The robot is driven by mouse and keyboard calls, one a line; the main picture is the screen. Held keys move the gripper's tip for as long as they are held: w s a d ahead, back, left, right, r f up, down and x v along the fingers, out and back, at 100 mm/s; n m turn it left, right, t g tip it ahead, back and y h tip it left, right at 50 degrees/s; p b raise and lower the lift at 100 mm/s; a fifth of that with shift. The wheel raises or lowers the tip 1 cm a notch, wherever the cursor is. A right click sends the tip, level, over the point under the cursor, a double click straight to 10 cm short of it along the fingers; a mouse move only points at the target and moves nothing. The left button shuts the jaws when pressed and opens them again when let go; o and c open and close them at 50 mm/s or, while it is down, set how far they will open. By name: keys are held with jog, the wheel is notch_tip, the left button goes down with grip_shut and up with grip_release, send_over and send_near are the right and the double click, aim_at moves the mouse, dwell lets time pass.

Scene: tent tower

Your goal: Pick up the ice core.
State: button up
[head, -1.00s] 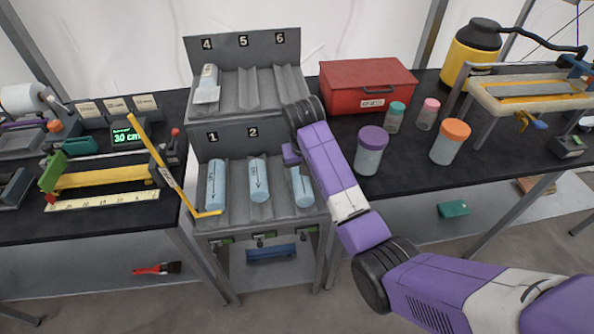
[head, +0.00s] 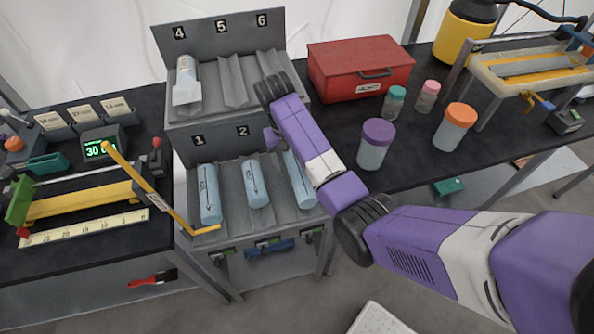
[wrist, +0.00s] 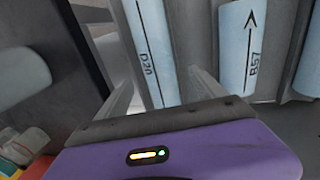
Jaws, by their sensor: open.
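Three pale blue ice cores lie in the lower tier of a grey rack (head: 222,238): one on the left (head: 209,195), one in the middle (head: 257,185) and one on the right (head: 300,182), partly behind my arm. In the wrist view a core marked D20 (wrist: 148,45) shows between the fingers of my gripper (wrist: 162,88), and a core marked B57 (wrist: 250,45) lies to its right. My gripper is open and empty; no contact is visible. In the head view my arm hides the fingertips. Another core (head: 186,82) with a white tag lies in compartment 4.
A red box (head: 360,72), a purple-lidded jar (head: 375,148) and an orange-lidded jar (head: 453,130) stand on the dark table to the right. Compartments 5 and 6 look empty.

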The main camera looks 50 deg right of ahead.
aim_at(297, 167)
jog(key=f, duration=0.2)
jog(key=s+f+p, duration=0.1)
jog(key=f, duration=0.2)
jog(key=shift+d, duration=0.2)
jog(key=shift+c, duration=0.2)
jog(key=shift+r, duration=0.15)
grip_shut()
